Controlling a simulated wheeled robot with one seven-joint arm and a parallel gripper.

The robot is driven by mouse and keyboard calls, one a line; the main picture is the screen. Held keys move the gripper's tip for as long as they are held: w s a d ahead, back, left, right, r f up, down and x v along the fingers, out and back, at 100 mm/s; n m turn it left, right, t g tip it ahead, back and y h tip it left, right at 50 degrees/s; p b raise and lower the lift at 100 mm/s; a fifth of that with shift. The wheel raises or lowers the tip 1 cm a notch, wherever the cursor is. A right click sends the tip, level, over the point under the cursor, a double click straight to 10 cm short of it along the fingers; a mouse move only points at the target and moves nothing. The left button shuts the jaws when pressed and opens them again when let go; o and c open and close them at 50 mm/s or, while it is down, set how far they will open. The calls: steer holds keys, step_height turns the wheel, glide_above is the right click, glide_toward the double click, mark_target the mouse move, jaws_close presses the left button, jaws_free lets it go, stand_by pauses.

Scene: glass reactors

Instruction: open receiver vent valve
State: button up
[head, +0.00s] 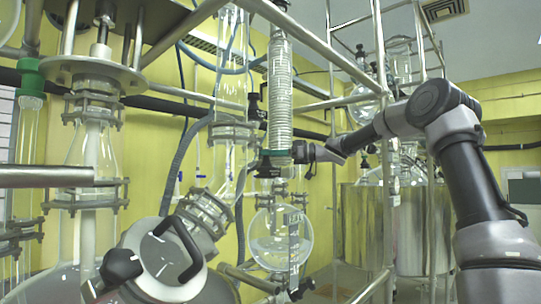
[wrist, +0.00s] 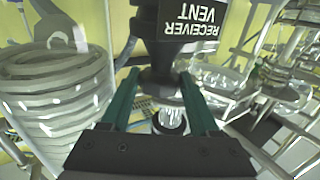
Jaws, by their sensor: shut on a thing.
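In the head view my gripper (head: 280,153) reaches in from the right at the lower end of the coiled glass condenser (head: 279,95). The valve there is small and partly hidden by the gripper. How far the valve is turned cannot be told.
A round glass receiver flask (head: 280,238) hangs below the gripper. The condenser coil (wrist: 55,95) is close on the left in the wrist view. Metal frame tubes (head: 385,200) stand near my arm. A large reactor with a black handle (head: 180,250) fills the lower left.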

stand_by(0.4)
steer(key=o, duration=1.4)
steer(key=shift+t, duration=0.3)
steer(key=m+t+h, duration=0.1)
steer(key=t, duration=0.1)
steer(key=m+t+h, duration=0.1)
steer(key=m+t, duration=0.1)
steer(key=m+t+h, duration=0.1)
steer(key=t, duration=0.1)
steer(key=shift+s+a+m, duration=0.2)
steer(key=shift+s+m, duration=0.2)
steer(key=shift+s+a+m+t+h, duration=0.1)
steer(key=shift+a+m+t+h, duration=0.05)
steer(key=shift+m+t+h, duration=1.05)
steer(key=shift+a+m+t+h, duration=0.1)
steer(key=shift+m+t+h, duration=0.75)
steer(key=shift+h, duration=0.55)
steer(key=shift+s+m+t+h, duration=0.1)
steer(key=shift+m+t+h, duration=0.25)
steer(key=shift+h, duration=0.15)
